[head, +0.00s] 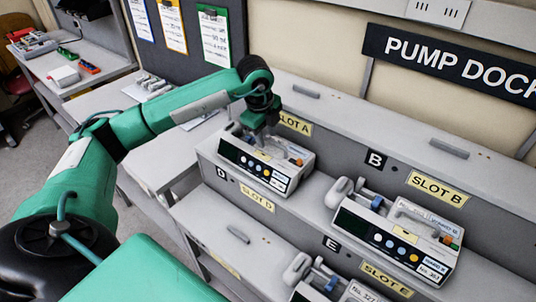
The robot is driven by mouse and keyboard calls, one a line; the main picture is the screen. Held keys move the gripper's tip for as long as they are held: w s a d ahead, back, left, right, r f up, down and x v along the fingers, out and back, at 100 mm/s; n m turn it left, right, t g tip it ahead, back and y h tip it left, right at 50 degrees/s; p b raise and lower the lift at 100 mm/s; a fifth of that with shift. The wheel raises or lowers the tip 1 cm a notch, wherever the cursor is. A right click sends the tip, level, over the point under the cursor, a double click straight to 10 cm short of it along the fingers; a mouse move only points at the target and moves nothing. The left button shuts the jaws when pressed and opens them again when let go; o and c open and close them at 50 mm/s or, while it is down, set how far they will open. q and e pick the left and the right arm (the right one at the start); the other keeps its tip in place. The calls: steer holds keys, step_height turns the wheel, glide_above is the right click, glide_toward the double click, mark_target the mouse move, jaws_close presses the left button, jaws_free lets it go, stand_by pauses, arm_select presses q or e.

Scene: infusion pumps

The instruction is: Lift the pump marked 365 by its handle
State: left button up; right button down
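A white pump (289,164) with a dark front panel and a row of coloured buttons sits at slot A. Its number is not readable here, so I cannot tell whether it is the one marked 365. My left gripper (264,133) points down over the top of this pump, at its handle. The fingers are small and partly merge with the handle, so I cannot tell whether they are open or shut, or touching it. The pump appears to rest level on the shelf. My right gripper is not in view.
A second pump (405,234) sits to the right below the slot B sign (437,188); its number label is too small to read surely. The slot D shelf (225,232) looks empty.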

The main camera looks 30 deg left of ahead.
arm_select(q)
jaws_close()
steer(key=shift+r, duration=0.1)
stand_by(1.3)
